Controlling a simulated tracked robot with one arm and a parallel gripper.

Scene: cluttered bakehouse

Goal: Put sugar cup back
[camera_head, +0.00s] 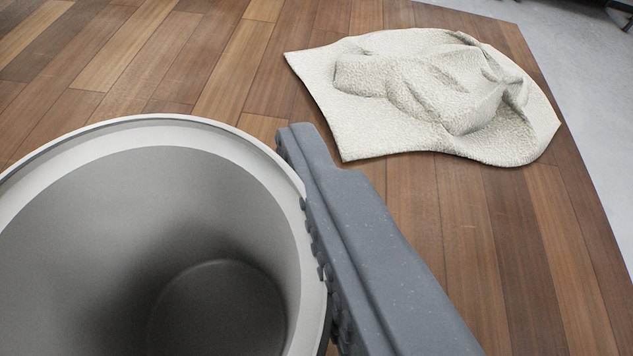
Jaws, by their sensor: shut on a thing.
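A large pale grey-white cup (215,200), which I take to be the sugar cup, fills the lower left of the view. I look down into it through its wide rim, and its inside looks empty. My gripper (305,200) is shut on the cup. One grey finger shows, pressed against the right side of the rim. The other finger is not visible, and the cup's outside and base are mostly hidden.
A wooden plank table top (455,215) lies below. A crumpled cream cloth (430,95) lies on it at the upper right. The table's edge runs down the right side, with grey floor (585,90) beyond. The planks at the upper left are clear.

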